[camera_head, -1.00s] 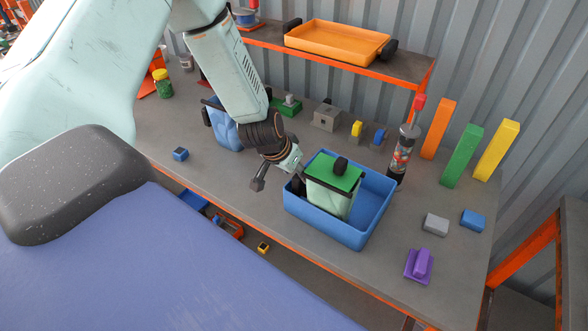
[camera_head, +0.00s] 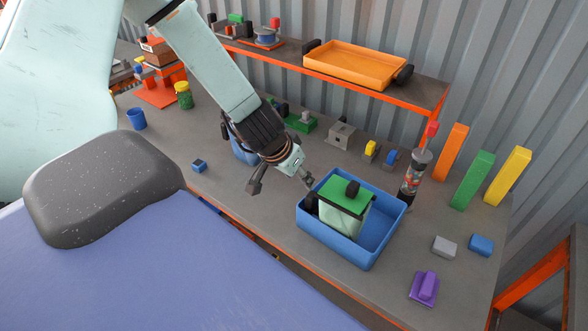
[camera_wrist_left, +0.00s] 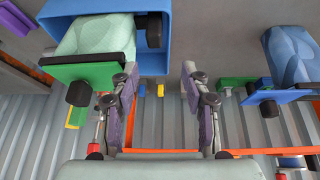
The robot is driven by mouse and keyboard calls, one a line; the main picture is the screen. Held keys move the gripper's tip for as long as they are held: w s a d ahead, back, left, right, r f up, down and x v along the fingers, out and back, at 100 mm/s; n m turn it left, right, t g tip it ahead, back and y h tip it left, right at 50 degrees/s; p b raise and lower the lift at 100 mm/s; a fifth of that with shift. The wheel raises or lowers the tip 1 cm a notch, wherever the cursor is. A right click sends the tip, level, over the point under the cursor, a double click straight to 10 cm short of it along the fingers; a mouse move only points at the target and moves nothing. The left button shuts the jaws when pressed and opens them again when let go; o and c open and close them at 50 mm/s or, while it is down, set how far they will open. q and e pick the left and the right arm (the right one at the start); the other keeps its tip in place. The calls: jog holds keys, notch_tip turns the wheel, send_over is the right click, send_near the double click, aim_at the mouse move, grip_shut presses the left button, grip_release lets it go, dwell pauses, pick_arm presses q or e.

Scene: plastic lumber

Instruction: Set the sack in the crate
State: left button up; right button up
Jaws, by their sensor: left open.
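The pale green sack (camera_head: 343,222) with a green top (camera_head: 335,194) and black knobs stands upright in the left part of the blue crate (camera_head: 337,249). The right part of the crate is empty. My left gripper (camera_head: 282,184) is open and empty, just outside the crate's left corner, with its fingers apart from the sack. In the left wrist view the sack (camera_wrist_left: 98,36) and crate (camera_wrist_left: 62,10) lie at the upper left, beyond the open fingers (camera_wrist_left: 160,78). My right gripper is not in view.
A second, blue sack (camera_head: 243,151) stands behind my left wrist, partly hidden. A purple block (camera_head: 424,288) lies at the front right. An orange tray (camera_head: 355,65) sits on the raised shelf.

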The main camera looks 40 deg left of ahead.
pick_arm(q)
jog(key=s+d+f+g, duration=0.1)
jog(key=s+d+f, duration=0.3)
jog(key=s, duration=0.5)
jog(key=s+d+f+g, duration=0.2)
jog(key=s+d+f, duration=0.1)
jog(key=s, duration=0.6)
jog(key=s+d+f+g, duration=0.2)
jog(key=s+d+f, duration=0.2)
jog(key=s, duration=0.5)
notch_tip(320, 180, down, 2)
jog(key=shift+s+d, duration=0.15)
jog(key=shift+d, duration=0.15)
notch_tip(320, 180, down, 25)
jog(key=b, duration=2.5)
jog(key=shift+f, duration=0.1)
